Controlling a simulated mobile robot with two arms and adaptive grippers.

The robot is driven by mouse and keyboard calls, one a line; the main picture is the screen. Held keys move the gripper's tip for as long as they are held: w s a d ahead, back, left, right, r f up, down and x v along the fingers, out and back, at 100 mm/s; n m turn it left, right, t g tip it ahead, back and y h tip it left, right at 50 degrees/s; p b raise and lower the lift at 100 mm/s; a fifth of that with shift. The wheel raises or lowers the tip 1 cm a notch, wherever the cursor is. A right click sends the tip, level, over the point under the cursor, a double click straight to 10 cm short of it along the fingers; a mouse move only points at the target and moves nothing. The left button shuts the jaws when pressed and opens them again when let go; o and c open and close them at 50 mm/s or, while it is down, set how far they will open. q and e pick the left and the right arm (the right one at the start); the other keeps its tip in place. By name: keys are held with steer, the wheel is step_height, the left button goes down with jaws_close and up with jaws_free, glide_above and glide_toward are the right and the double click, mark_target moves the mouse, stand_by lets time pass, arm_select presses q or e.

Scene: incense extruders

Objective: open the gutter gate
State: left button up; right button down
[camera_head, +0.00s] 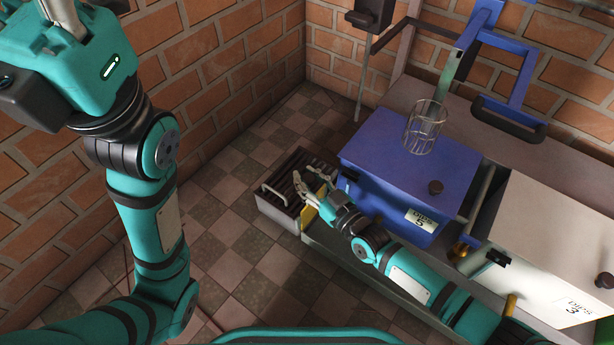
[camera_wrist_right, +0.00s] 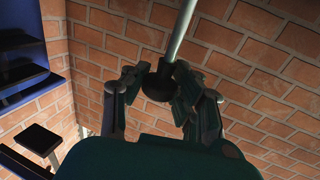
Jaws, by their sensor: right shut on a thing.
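In the head view, a yellow plate (camera_head: 308,217), which looks like the gutter gate, stands between the dark slatted box and the end of the gutter (camera_head: 365,262). My right gripper (camera_head: 318,188) is right beside and above it and hides part of it. In the right wrist view, my right gripper (camera_wrist_right: 158,88) is shut on a black knob (camera_wrist_right: 157,84) at the end of a pale rod (camera_wrist_right: 182,30). I cannot tell how the rod joins the plate. My left gripper (camera_head: 58,18) is at the top left, partly cut off.
The slatted box (camera_head: 285,203) stands on the checkered floor. A blue box (camera_head: 385,170) with a wire basket (camera_head: 425,127) and a white box (camera_head: 550,245) stand to the right. A thin rod (camera_head: 361,95) hangs near the brick wall. The left floor is clear.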

steer(key=shift+s+d+f, duration=0.1)
steer(key=shift+s+f, duration=0.1)
steer(key=shift+f, duration=0.15)
steer(key=c, duration=1.4)
jaws_free()
steer(key=o, duration=0.5)
steer(key=shift+r, duration=0.15)
steer(key=shift+c, duration=0.2)
steer(key=shift+w, duration=0.1)
steer(key=v, duration=1.2)
steer(key=shift+r, duration=0.1)
